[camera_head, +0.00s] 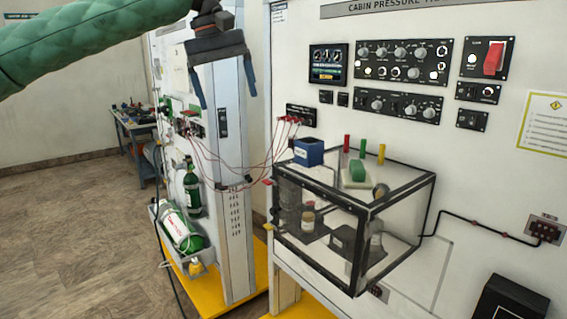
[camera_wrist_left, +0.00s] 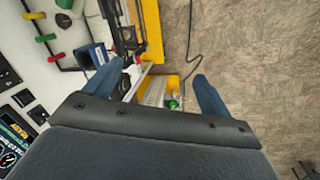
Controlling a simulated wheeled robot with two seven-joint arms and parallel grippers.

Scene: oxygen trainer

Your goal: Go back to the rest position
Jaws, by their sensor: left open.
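My left arm comes in from the upper left in a green sleeve in the head view. My left gripper (camera_head: 226,95) is open and empty, raised in front of the white cabinet and left of the cabin pressure panel. Its two blue fingers point down and are spread apart. In the left wrist view the gripper (camera_wrist_left: 155,88) also shows with open fingers and nothing between them; floor and a yellow base edge lie beyond. My right gripper is not in either view.
A clear box with black edges (camera_head: 355,291) sticks out from the panel, bearing a blue block (camera_head: 309,152) and a green block (camera_head: 357,171). Red cables (camera_head: 255,172) hang between cabinet and panel. The floor (camera_head: 70,240) at left is clear.

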